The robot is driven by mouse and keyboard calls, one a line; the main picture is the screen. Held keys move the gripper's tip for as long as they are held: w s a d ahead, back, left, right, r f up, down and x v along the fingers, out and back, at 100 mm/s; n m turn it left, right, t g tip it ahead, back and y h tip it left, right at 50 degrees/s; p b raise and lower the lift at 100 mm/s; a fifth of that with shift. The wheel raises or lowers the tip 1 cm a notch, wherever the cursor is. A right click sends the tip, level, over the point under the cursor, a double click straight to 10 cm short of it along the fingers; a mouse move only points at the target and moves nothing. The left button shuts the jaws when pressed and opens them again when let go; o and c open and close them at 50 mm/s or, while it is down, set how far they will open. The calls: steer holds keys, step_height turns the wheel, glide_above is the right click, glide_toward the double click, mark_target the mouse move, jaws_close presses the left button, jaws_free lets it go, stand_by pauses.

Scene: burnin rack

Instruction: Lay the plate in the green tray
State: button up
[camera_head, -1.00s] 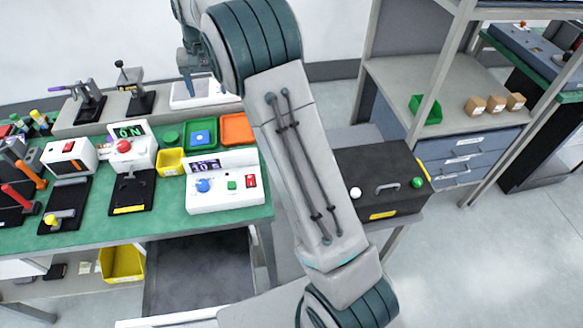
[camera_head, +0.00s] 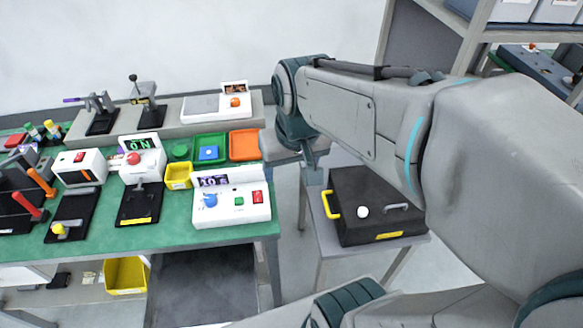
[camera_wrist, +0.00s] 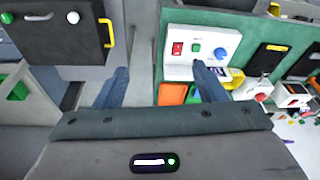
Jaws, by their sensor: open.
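The green tray (camera_head: 197,141) lies on the green bench mat, between a yellow bin and an orange tray. No other plate is clear in view. My gripper (camera_head: 311,180) is to the right of the bench's right end, near the black case, pointing down. In the wrist view my gripper (camera_wrist: 160,84) has its fingers wide apart with nothing between them. The tray is partly hidden there behind a finger.
A white box with knobs (camera_head: 232,211) stands at the bench's front right. The orange tray (camera_head: 244,145) and yellow bin (camera_head: 178,177) flank the green tray. A black case (camera_head: 350,190) with a yellow handle rests on a side stand. A shelf rack (camera_head: 430,50) stands at right.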

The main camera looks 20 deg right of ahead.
steer(key=s, duration=0.1)
steer(key=s+f, duration=0.1)
steer(key=s, duration=0.1)
steer(key=s+f, duration=0.1)
steer(key=shift+s+d, duration=0.15)
steer(key=shift+d, duration=0.15)
